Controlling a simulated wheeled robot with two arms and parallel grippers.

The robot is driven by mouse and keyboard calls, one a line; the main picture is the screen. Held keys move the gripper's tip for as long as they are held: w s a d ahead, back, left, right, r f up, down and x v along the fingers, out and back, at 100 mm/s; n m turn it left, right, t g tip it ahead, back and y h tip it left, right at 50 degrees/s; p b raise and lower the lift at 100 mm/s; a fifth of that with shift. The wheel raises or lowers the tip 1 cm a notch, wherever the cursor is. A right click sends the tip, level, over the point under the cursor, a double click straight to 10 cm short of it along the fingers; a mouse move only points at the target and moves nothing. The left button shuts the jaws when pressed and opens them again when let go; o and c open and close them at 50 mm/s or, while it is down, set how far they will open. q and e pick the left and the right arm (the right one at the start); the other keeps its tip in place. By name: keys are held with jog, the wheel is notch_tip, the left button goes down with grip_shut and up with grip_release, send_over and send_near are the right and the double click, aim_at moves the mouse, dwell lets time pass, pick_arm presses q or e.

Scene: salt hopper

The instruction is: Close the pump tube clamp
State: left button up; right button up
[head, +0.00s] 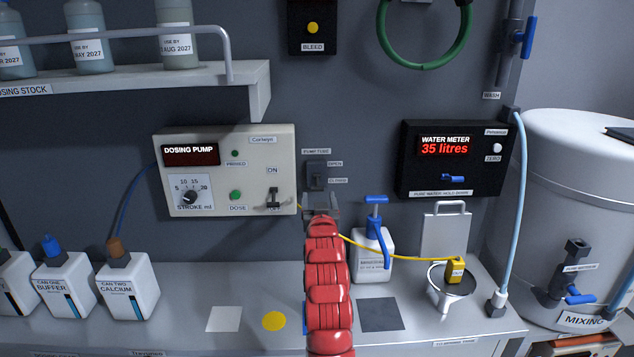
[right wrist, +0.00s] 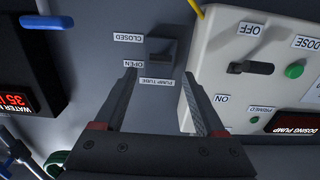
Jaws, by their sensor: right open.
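The pump tube clamp (head: 316,176) is a small dark box on the wall, right of the dosing pump. Labels mark it PUMP TUBE, OPEN above and CLOSED below. In the right wrist view the clamp (right wrist: 162,50) appears upside down, just beyond the fingertips. I cannot tell which way its lever sits. My right gripper (head: 321,204), on the red arm, is just below the clamp in the head view. Its open fingers (right wrist: 157,78) are empty and appear apart from the clamp. My left gripper is not in view.
The dosing pump (head: 225,171) is close left, its toggle switch (right wrist: 250,68) near one finger. A yellow tube (head: 385,250) runs past my right arm to the funnel. The black water meter (head: 453,160) hangs right. Bottles (head: 128,285) stand on the counter at left.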

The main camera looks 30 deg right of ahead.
aim_at(318, 189)
jog(key=p+x, duration=0.2)
jog(key=x, duration=0.5)
jog(key=shift+w, duration=0.15)
jog(key=shift+f, duration=0.1)
grip_shut()
